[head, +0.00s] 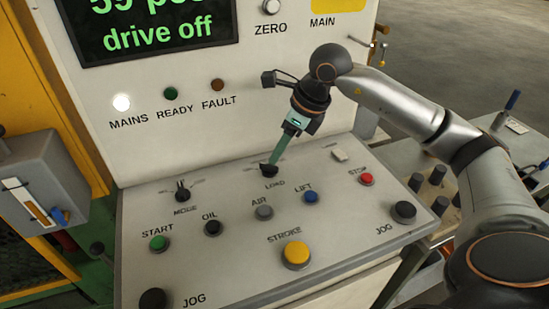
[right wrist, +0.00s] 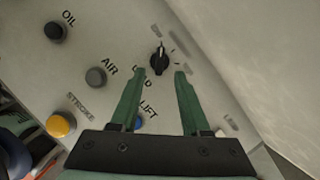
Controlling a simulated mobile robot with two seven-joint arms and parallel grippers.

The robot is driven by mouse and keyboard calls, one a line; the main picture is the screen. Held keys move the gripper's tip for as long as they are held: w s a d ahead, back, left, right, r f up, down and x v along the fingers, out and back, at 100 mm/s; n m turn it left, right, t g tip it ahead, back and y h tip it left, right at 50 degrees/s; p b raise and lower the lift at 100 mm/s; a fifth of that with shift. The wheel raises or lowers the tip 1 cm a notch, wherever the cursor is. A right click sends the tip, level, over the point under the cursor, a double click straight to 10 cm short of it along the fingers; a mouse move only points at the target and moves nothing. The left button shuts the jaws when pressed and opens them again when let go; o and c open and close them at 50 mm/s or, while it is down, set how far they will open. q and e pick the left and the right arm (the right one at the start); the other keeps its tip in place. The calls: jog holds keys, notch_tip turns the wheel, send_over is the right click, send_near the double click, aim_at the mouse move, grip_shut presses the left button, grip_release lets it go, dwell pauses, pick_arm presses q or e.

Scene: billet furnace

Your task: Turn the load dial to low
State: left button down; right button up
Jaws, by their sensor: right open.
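The load dial (head: 268,169) is a black knob on the sloping grey console, above the word LOAD, partly covered by my right gripper in the head view. It shows clearly in the right wrist view (right wrist: 159,58), with its pointer toward the top of the picture. The small words around it are too blurred to read. My right gripper (head: 273,162) has green fingers and reaches down to the dial. In the right wrist view its open fingertips (right wrist: 160,72) lie on either side of the dial's lower edge; contact cannot be told. My left gripper is not in view.
The mode dial (head: 182,192) stands left of the load dial. Below are the oil (head: 213,227), air (head: 264,212) and lift (head: 311,197) buttons, and the yellow stroke button (head: 295,254). The red stop button (head: 367,179) is to the right. An upright panel rises behind.

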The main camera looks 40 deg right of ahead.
jog(key=v, duration=0.7)
jog(key=shift+r, duration=0.4)
jog(key=shift+s+d, duration=0.1)
jog(key=shift+s, duration=0.05)
